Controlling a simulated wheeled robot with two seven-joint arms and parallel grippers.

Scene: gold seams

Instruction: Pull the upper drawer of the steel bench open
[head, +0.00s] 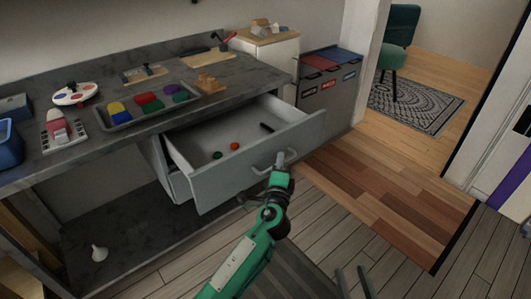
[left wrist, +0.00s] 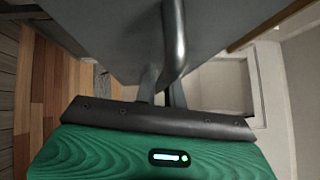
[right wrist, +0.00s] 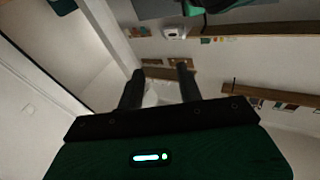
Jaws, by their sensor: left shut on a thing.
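The upper drawer (head: 235,177) of the steel bench (head: 215,75) stands well out from the bench, its inside showing. A small green thing, a red thing and a dark thing lie in it. My left gripper (head: 285,158) is shut on the drawer's bar handle (head: 262,168). In the left wrist view the handle (left wrist: 174,38) runs down between the fingers (left wrist: 160,90). My right gripper (head: 352,284) shows only its fingertips at the bottom of the head view. In the right wrist view its fingers (right wrist: 158,90) are apart with nothing between them.
A lower drawer (head: 177,187) shows partly beneath. Bins (head: 328,85) stand right of the bench. The wooden floor (head: 395,200) to the right is clear.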

